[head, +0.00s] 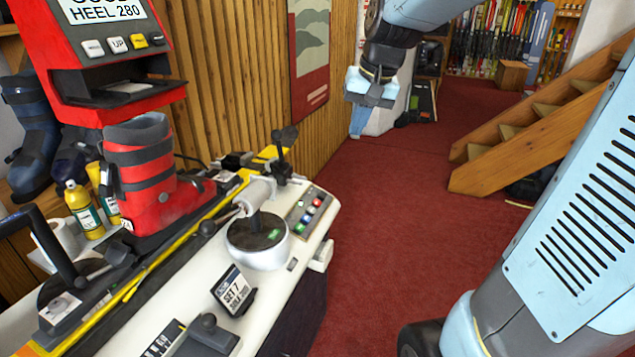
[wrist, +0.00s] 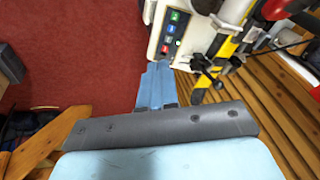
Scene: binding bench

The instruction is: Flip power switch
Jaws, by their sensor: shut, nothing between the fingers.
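A small control panel (head: 309,213) with red, green and blue buttons sits at the far right end of the white bench (head: 293,303). It also shows at the top of the wrist view (wrist: 171,33). I cannot tell which control on the panel or bench is the power switch. My gripper (head: 357,128) is shut and empty. It hangs in the air beyond the far end of the bench, over the red carpet. In the wrist view its light-blue fingers (wrist: 157,68) are together, pointing toward the panel, and appear apart from it.
A red ski boot (head: 165,195) is clamped on a yellow-edged ski on the bench. A red display machine (head: 100,60) stands behind it. A silver dome with a lever (head: 258,245) is beside the panel. Wooden stairs (head: 540,130) are at right; open carpet lies between.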

